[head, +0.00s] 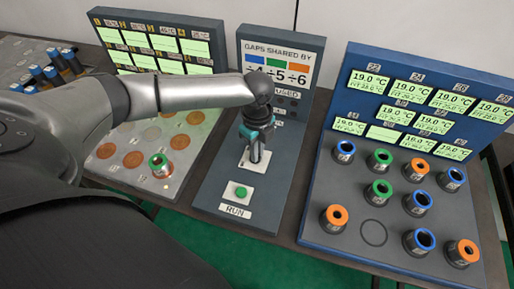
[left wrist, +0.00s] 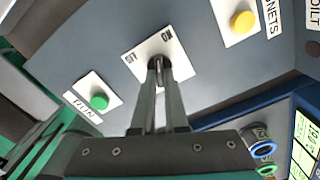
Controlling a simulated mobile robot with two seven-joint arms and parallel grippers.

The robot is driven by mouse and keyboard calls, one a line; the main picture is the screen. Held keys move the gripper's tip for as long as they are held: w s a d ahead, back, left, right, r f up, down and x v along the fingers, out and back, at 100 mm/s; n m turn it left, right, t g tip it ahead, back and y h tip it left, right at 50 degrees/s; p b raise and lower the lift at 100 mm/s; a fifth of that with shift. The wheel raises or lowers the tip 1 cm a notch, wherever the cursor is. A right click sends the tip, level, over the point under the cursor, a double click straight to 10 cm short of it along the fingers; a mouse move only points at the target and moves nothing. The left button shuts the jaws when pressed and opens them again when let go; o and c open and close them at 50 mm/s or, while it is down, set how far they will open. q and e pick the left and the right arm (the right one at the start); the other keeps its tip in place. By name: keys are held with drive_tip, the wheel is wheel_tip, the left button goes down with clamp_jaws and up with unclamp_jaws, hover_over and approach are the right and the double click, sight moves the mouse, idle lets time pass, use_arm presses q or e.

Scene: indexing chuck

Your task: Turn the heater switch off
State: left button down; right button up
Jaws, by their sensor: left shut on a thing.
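The heater switch has a white plate (left wrist: 183,66) marked OFF at its left end and ON at its upper right in the left wrist view. The plate also shows on the middle grey panel in the head view (head: 246,164). My left gripper (left wrist: 159,72) is over the plate with its fingers close together, shut on the switch lever. The fingers hide most of the lever, so I cannot tell clearly which way it leans. In the head view the left gripper (head: 256,155) reaches down to the plate from above. My right gripper is not in view.
A green RUN button (head: 241,191) lies just in front of the switch. A yellow button (left wrist: 243,21) is on its other side. A blue panel (head: 335,185) with displays and ringed dark pieces stands right. A grey tray (head: 125,180) with round pieces lies left.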

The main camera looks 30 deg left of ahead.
use_arm(q)
drive_tip(key=n+p, duration=0.5)
drive_tip(key=p, duration=0.2)
drive_tip(key=shift+w+r+n, duration=0.1)
drive_tip(key=shift+r+n, duration=0.1)
drive_tip(key=shift+n, duration=0.2)
drive_tip(key=n+p, duration=0.2)
drive_tip(key=shift+w+n, duration=0.1)
drive_tip(key=shift+n, duration=0.2)
drive_tip(key=shift+a+f+n+p, duration=0.15)
drive_tip(key=shift+n+p, duration=0.7)
drive_tip(key=shift+n, duration=0.45)
drive_tip(key=shift+w, duration=0.1)
drive_tip(key=c, duration=0.9)
unclamp_jaws()
drive_tip(key=shift+c, duration=0.2)
